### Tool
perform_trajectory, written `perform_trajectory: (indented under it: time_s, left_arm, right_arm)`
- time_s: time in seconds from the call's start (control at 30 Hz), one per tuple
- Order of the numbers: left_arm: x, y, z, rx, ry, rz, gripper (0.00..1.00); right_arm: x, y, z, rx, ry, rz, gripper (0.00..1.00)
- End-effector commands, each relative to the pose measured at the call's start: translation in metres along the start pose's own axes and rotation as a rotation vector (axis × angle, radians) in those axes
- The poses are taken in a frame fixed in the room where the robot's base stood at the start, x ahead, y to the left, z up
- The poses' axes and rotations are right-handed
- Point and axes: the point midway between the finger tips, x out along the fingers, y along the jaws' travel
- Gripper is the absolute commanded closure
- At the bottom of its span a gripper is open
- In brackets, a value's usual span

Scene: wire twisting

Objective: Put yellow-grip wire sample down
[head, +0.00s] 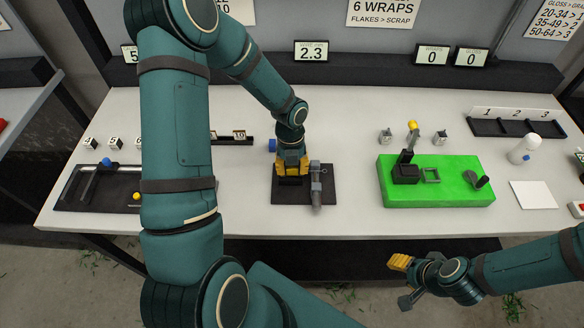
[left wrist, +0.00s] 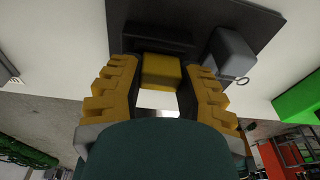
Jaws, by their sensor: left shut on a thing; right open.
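My left gripper (head: 291,168) is low over the dark pad (head: 318,198) at the middle of the table. It is shut on the yellow-grip wire sample, whose yellow grip (left wrist: 161,72) shows between the two yellow fingers in the left wrist view. The arm hides the sample in the head view, and its wire cannot be made out. A grey device (head: 316,185) stands on the pad just right of the gripper. It also shows in the left wrist view (left wrist: 232,55). My right gripper (head: 398,262) is open and apart from everything, in front of the table.
A black tray (head: 80,200) with blue-tipped and yellow-tipped items is at the left, partly behind my left arm. A green base (head: 440,196) with fixtures is to the right.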

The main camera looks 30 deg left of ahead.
Motion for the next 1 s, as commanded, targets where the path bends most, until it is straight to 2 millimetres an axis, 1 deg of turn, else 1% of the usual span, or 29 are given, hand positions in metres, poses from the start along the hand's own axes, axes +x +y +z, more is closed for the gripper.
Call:
perform_trajectory:
  time_s: [0.23,0.37,0.4,0.77,0.87,0.97,1.0]
  left_arm:
    - [0.001,0.000,0.001,0.000,-0.001,0.000,0.90]
    - [0.005,0.000,0.001,0.000,-0.001,0.000,0.90]
    - [0.004,0.000,0.001,0.000,-0.001,0.000,0.53]
    - [0.001,0.000,0.001,0.000,-0.001,0.000,0.53]
    - [-0.007,0.000,0.001,-0.001,-0.003,-0.001,0.53]
    - [-0.023,0.001,0.002,-0.002,-0.005,-0.001,0.53]
    - [-0.031,0.001,0.001,-0.002,-0.005,-0.001,0.53]
  right_arm:
    - [0.000,0.000,0.000,0.000,0.000,0.000,0.53]
    - [0.003,0.001,0.000,0.000,0.000,0.000,0.53]
    - [0.002,0.001,0.000,0.000,0.000,0.000,0.53]
    - [0.000,0.000,0.000,0.000,0.000,0.000,0.53]
    - [-0.001,-0.001,0.000,0.000,0.000,0.000,0.53]
    - [-0.003,-0.001,0.000,0.000,0.000,0.000,0.53]
    - [-0.004,-0.001,-0.001,0.000,0.000,0.000,0.53]
